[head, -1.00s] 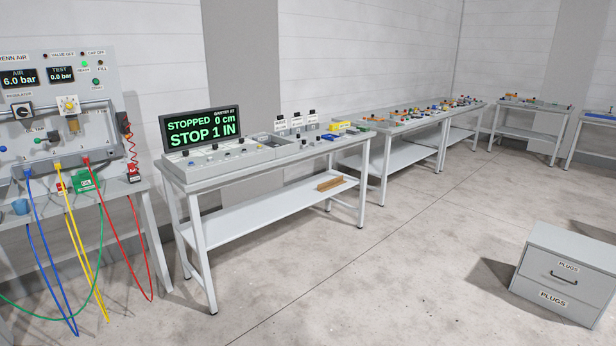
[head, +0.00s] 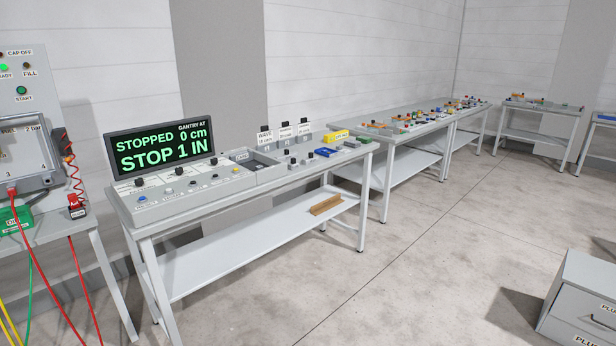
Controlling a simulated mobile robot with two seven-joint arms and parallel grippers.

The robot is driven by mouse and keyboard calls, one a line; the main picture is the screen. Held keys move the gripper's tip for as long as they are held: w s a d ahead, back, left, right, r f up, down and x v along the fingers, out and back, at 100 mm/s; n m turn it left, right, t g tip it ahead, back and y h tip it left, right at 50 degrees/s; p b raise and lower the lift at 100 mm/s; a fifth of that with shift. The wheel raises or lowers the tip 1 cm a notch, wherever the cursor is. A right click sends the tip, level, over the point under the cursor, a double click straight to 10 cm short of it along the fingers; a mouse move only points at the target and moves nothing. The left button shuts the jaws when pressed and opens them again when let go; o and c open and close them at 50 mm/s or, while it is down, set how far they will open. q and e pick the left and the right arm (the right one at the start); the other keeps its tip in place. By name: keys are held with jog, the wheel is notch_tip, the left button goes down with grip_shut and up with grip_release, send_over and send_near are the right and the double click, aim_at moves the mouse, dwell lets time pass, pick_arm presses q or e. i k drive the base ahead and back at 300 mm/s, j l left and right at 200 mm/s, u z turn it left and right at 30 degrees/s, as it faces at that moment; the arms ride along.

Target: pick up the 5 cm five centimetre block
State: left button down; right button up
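I cannot read a 5 cm label on anything here, so I cannot tell for sure which thing is the block. A yellow block (head: 335,136) with small dark lettering lies near the back of the gantry table's right part. A blue piece (head: 325,153) lies in front of it. A brown wooden piece (head: 326,205) lies on the lower shelf of the same table. Neither of my grippers is in view.
The gantry table (head: 258,195) carries a display (head: 158,148) reading "STOPPED 0 cm, STOP 1 IN". A test bench (head: 60,232) with hoses stands at left. More tables (head: 400,150) stand behind. A grey drawer cabinet (head: 585,290) is at right. The floor between is clear.

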aim_at(294, 166)
jog(key=i, duration=1.3)
jog(key=i+l+u, duration=0.1)
jog(key=i+u, duration=0.15)
jog(key=i, duration=0.35)
jog(key=i+l+u, duration=0.3)
jog(key=i, duration=0.25)
jog(key=j, duration=0.1)
